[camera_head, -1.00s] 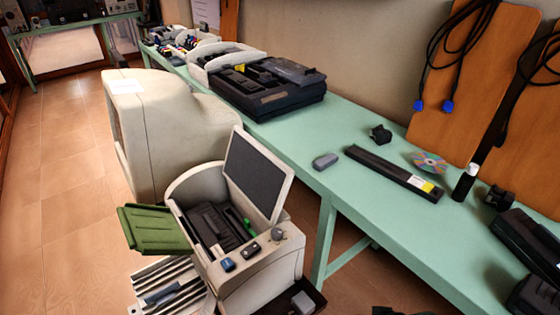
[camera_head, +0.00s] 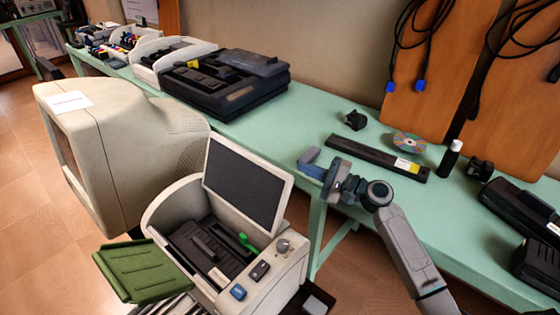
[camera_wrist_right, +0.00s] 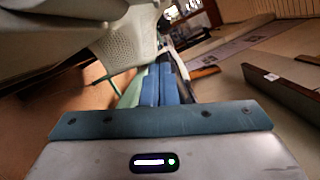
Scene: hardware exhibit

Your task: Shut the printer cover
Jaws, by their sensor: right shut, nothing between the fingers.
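The printer (camera_head: 285,265) is a cream box with an open top bay. Its cover (camera_head: 245,186), a cream frame around a dark panel, stands raised and tilted back at the rear of the bay. My right gripper (camera_head: 312,169) is shut and empty, with blue fingers, to the right of the cover and apart from it, near the table's front edge. The shut blue fingers (camera_wrist_right: 160,85) also show in the right wrist view, where I cannot make out the cover. My left gripper is not in view.
A green tray (camera_head: 140,271) sticks out left of the printer. A big cream monitor (camera_head: 110,140) stands behind it. The green table (camera_head: 285,129) holds a long black bar (camera_head: 375,156), a disc (camera_head: 409,143) and a dark device (camera_head: 220,88). Its middle is fairly clear.

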